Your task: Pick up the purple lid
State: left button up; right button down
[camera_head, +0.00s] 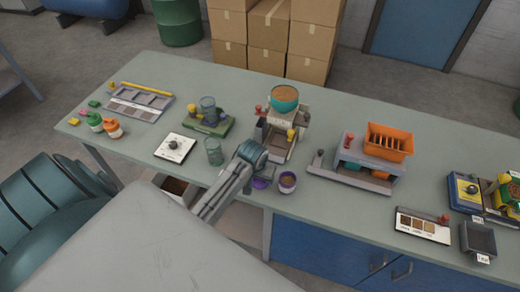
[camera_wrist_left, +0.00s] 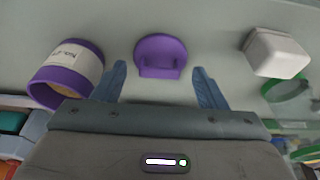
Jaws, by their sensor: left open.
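The purple lid (camera_wrist_left: 160,52) lies on the grey-green table. It is round with a raised grip tab. In the wrist view it sits between and just beyond the fingertips of my left gripper (camera_wrist_left: 159,70), which is open and empty. In the head view the lid (camera_head: 261,183) is partly hidden beside my left gripper (camera_head: 256,172), near the table's front edge. A purple-rimmed jar (camera_head: 287,182) with a white label and brown contents stands right of it. The jar (camera_wrist_left: 68,75) is left of the fingers in the wrist view. My right gripper is not in view.
A filler machine with a teal bowl (camera_head: 285,98) stands behind the gripper. A clear green-rimmed glass (camera_head: 213,151) and a white plate with a knob (camera_head: 175,146) are to the left. An orange basket (camera_head: 388,142) on a grey machine is to the right.

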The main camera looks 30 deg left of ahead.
pick_arm(q)
jog(key=shift+w+f, duration=0.15)
jog(key=shift+f, duration=0.2)
jog(key=c, duration=1.1)
jog(key=shift+o, duration=0.2)
jog(key=shift+r, duration=0.15)
